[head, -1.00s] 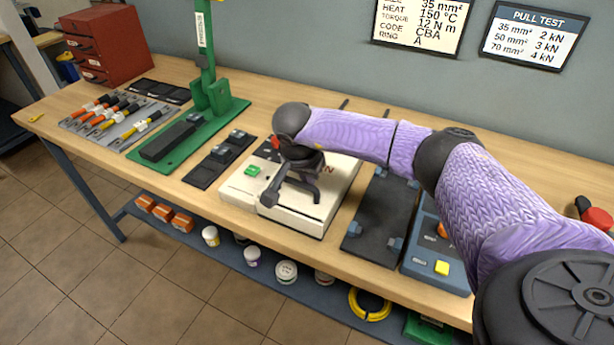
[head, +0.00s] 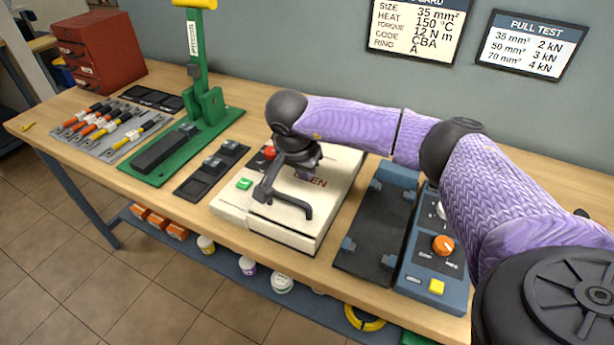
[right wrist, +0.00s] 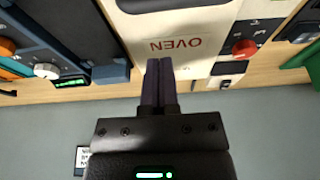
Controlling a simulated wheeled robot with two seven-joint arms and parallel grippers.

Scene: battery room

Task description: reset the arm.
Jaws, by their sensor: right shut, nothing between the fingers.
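My right arm reaches in from the right in the head view, in a purple knitted sleeve with dark joints. My right gripper (head: 312,168) is above the cream oven (head: 270,225), partly hidden by its own wrist. In the right wrist view the two dark fingers (right wrist: 159,66) lie together with nothing between them. They point toward the oven's red "OVEN" lettering (right wrist: 176,45). A dark bar handle (head: 305,209) is on the oven's front, below the gripper; whether they touch is not clear. My left gripper is not in view.
Left of the oven are a dark tray (head: 190,187), a green press (head: 209,110), a cable rack (head: 85,147) and red drawers (head: 75,55). Right of it are a black plate fixture (head: 367,235) and a blue control box (head: 425,262). The wall is behind the bench.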

